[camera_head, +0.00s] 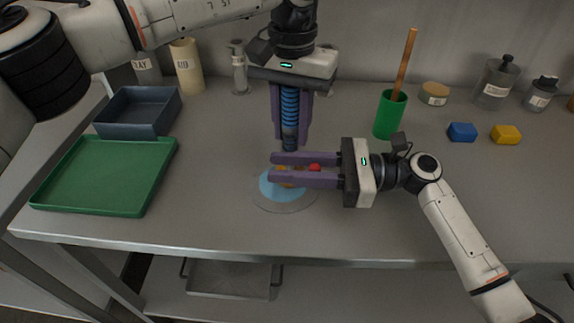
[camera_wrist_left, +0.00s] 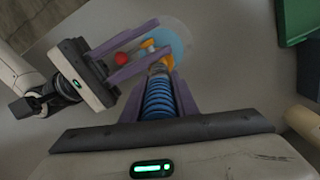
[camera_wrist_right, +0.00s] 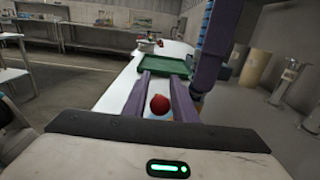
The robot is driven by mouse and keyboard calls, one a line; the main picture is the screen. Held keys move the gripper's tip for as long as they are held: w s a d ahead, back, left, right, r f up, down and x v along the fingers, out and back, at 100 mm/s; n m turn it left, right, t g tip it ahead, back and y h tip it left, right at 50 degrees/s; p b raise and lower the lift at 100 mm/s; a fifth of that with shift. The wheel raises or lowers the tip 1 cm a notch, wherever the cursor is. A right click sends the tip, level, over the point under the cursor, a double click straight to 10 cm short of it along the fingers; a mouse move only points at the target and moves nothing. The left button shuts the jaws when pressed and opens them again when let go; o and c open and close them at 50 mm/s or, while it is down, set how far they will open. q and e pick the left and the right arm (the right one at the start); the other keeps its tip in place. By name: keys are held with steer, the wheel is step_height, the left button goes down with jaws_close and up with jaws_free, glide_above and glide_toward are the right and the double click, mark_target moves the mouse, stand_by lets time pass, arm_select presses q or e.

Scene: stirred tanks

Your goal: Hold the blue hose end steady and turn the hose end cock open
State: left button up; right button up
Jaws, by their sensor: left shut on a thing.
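The blue ribbed hose (camera_head: 290,105) hangs upright between the fingers of my left gripper (camera_head: 290,144), which is shut on it. It also shows in the left wrist view (camera_wrist_left: 158,100). A yellow-orange fitting (camera_wrist_left: 165,62) is at its lower end, and a red knob (camera_wrist_left: 122,59) sits to the left in that view. My right gripper (camera_head: 272,167) reaches in from the right, its fingers apart. The red knob (camera_head: 315,167) is between them, with visible gaps in the right wrist view (camera_wrist_right: 160,104). The fingers partly hide the fitting in the head view.
A clear dish (camera_head: 286,207) with light-blue contents is below the fitting. A green tray (camera_head: 105,175) and dark blue bin (camera_head: 138,112) stand left. A green cup (camera_head: 388,115) with a wooden stick, blue block (camera_head: 462,132) and yellow block (camera_head: 506,134) are right. The front bench is clear.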

steer(key=shift+a, duration=0.1)
jaws_close()
steer(key=shift+h, duration=0.3)
steer(key=h, duration=0.3)
steer(key=shift+a, duration=0.4)
steer(key=shift+a+f+h, duration=0.2)
steer(key=shift+h, duration=0.75)
steer(key=shift+a+f+h, duration=0.15)
steer(key=shift+h, duration=0.8)
